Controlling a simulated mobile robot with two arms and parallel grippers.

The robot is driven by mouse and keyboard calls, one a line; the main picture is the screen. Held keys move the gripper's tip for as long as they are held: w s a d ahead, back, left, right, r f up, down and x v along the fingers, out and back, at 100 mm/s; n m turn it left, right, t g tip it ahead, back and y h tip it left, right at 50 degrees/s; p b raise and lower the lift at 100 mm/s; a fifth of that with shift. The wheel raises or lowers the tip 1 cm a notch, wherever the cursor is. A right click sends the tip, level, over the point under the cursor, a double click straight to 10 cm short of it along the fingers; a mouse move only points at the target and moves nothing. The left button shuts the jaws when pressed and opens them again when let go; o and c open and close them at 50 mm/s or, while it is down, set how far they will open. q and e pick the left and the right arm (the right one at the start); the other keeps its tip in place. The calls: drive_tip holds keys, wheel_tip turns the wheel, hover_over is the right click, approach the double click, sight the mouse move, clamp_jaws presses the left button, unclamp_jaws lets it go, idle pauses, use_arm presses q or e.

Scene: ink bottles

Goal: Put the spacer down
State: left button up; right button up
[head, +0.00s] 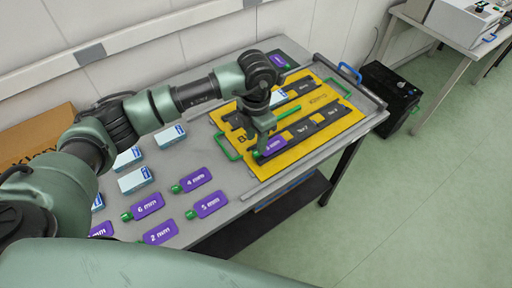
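My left gripper (261,142) is over the front left part of the yellow board (236,165). The spacer is at the board's front edge, near the left end of the front row of dark slots. I cannot tell whether it touches the board. My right gripper is not in view.
White and blue boxes (136,179) stand on the left of the grey table (228,217). Another purple piece (278,61) lies at the back. The board has green handles (224,147). A black case (388,92) is on the floor to the right.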

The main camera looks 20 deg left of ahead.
use_arm(q)
wheel_tip(320, 180, up, 8)
drive_tip(key=b, duration=0.1)
drive_tip(key=shift+b, duration=0.35)
drive_tip(key=shift+f, duration=0.1)
